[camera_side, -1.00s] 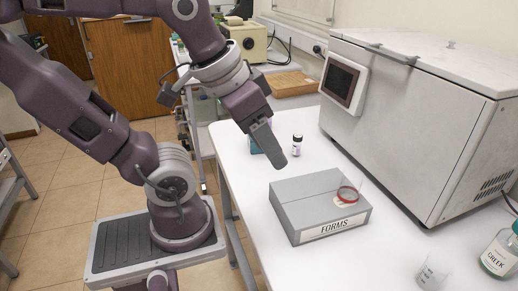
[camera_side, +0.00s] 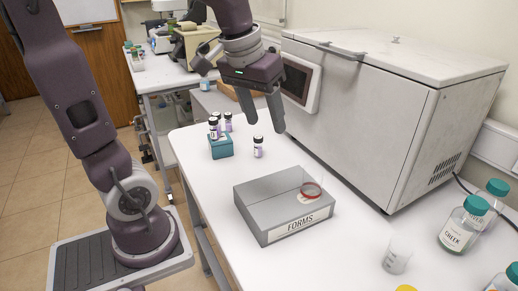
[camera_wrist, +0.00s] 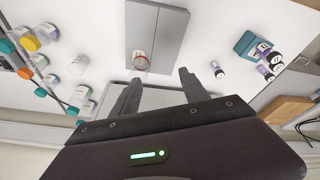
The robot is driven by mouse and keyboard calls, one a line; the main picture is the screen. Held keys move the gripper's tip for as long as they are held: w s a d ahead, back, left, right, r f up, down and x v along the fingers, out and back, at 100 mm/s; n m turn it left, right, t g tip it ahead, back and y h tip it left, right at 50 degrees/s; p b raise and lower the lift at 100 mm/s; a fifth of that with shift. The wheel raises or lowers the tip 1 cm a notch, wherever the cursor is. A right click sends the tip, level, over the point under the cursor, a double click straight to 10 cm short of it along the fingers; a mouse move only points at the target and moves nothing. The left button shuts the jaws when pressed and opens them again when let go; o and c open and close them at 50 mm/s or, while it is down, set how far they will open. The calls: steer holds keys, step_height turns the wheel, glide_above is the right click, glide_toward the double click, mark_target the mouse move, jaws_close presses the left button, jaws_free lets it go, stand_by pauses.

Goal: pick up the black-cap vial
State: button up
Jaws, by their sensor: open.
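A single vial (camera_side: 258,151) with a black cap, white body and purple label stands upright on the white bench. It also shows in the wrist view (camera_wrist: 217,70), to the right of my fingers. Several similar black-cap vials (camera_side: 228,122) stand in a small teal rack (camera_side: 220,149) left of it. The rack is at the right of the wrist view (camera_wrist: 247,44). My gripper (camera_side: 265,128) points down with its fingers apart, above the bench near the single vial. In the wrist view the space between the fingertips (camera_wrist: 159,76) holds nothing.
A grey FORMS box (camera_side: 265,192) with a red-rimmed clear dish (camera_side: 311,189) on it lies in front. A large white machine (camera_side: 385,125) stands behind. A beaker (camera_side: 397,255) and teal-capped bottles (camera_side: 462,225) are at the right. Bench around the single vial is bare.

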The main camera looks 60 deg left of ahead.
steer(key=w+a+f+n+g, duration=0.1)
steer(key=w+a+f+n, duration=0.15)
steer(key=w+a, duration=0.3)
steer(key=n+g, duration=0.3)
steer(key=n, duration=0.2)
glide_above(258, 146)
steer(key=a, duration=0.1)
steer(key=shift+m+h, duration=0.25)
steer(key=shift+h, duration=0.05)
step_height(258, 146, down, 14)
steer(key=shift+a+f, duration=0.15)
steer(key=f, duration=0.6)
steer(key=shift+w+f, duration=0.3)
jaws_close()
